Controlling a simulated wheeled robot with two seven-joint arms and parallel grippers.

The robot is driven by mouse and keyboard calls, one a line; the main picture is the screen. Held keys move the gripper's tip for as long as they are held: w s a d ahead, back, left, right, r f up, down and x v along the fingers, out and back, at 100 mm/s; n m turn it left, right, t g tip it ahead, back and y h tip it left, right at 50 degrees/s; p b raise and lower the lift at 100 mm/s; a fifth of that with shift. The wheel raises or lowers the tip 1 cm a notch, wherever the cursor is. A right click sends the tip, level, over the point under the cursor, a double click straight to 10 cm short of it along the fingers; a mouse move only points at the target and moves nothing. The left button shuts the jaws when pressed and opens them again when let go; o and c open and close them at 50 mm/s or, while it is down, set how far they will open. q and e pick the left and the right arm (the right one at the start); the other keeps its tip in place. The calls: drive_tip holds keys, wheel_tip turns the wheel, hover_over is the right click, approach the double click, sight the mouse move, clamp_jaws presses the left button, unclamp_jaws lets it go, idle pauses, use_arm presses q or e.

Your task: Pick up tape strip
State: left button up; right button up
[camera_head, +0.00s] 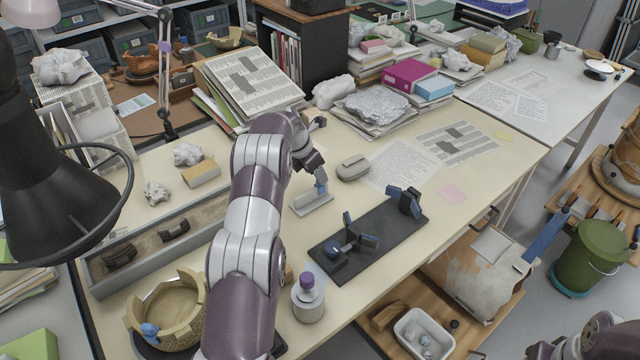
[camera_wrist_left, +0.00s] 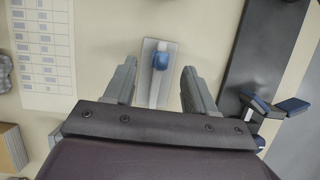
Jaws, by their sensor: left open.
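A small pale stand (camera_head: 312,203) with a flat plate stands on the table. A blue piece (camera_head: 321,183) rises from it, which I take for the tape strip or its holder; the strip itself is too small to tell apart. In the left wrist view the blue piece (camera_wrist_left: 161,60) sits over the narrow grey plate (camera_wrist_left: 151,98). My left gripper (camera_wrist_left: 159,80) is open and empty above the stand, one finger on either side of the plate. In the head view my left arm hides part of this gripper. My right gripper is out of view.
A black mat (camera_head: 340,285) with clamp-like holders lies right of the stand. A purple-capped jar (camera_head: 308,303), a sherd bowl (camera_head: 190,335) and a long tray (camera_head: 100,285) stand nearer.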

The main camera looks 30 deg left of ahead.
use_arm(q)
drive_tip(key=x, duration=0.4)
drive_tip(key=shift+w+d+f, duration=0.15)
drive_tip(key=shift+f, duration=0.2)
drive_tip(key=shift+r, duration=0.1)
drive_tip(key=c, duration=0.8)
drive_tip(key=shift+r, duration=0.1)
